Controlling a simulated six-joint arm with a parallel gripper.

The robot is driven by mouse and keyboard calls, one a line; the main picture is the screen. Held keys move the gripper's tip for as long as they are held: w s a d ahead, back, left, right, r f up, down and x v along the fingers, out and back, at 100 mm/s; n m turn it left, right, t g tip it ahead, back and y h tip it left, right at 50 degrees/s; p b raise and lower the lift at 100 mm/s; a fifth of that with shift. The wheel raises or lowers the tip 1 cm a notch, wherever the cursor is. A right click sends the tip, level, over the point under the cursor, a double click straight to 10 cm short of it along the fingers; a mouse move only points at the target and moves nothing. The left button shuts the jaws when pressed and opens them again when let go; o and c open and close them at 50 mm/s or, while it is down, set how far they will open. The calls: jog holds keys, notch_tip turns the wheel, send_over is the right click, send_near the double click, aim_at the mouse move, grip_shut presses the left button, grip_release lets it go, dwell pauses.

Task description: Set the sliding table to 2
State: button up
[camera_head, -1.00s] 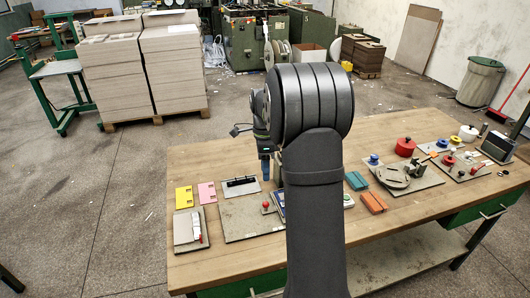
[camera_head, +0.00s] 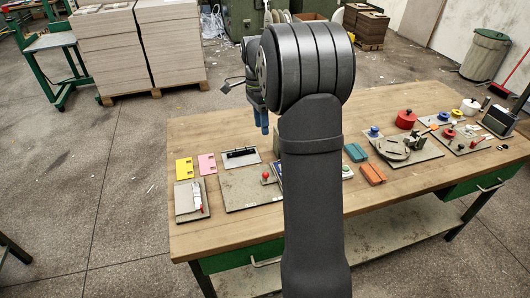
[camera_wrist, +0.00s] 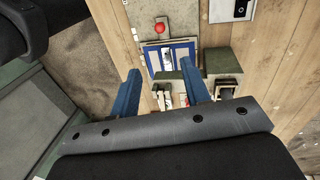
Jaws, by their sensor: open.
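I cannot tell for certain which fixture is the sliding table, and no number scale is readable. A grey board (camera_head: 236,194) carries a red ball knob (camera_head: 266,175) at its right side. In the wrist view a red ball knob (camera_wrist: 160,28) stands on a grey board (camera_wrist: 142,12), beyond my fingertips. A blue-edged panel (camera_wrist: 183,45) lies just below that knob in the picture. My gripper (camera_head: 262,120) is above the table's left half, fingers pointing down. In the wrist view my gripper (camera_wrist: 160,68) is open, its two blue fingers apart with nothing held between them.
A small plate with a white and red part (camera_head: 189,201) lies at the front left. Yellow (camera_head: 184,169) and pink (camera_head: 207,164) cards lie behind it. Orange (camera_head: 372,173) and teal (camera_head: 356,152) blocks, a round fixture (camera_head: 402,147) and a red pot (camera_head: 406,119) occupy the right.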

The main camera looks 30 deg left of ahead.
jog(key=shift+n, duration=0.7)
jog(key=f, duration=0.5)
jog(key=s+d+f, duration=0.1)
jog(key=f, duration=0.5)
jog(key=s+d+f, duration=0.1)
jog(key=f, duration=0.5)
jog(key=shift+s+d, duration=0.1)
jog(key=shift+d, duration=0.15)
jog(key=shift+c, duration=0.2)
grip_shut()
jog(key=shift+d, duration=0.1)
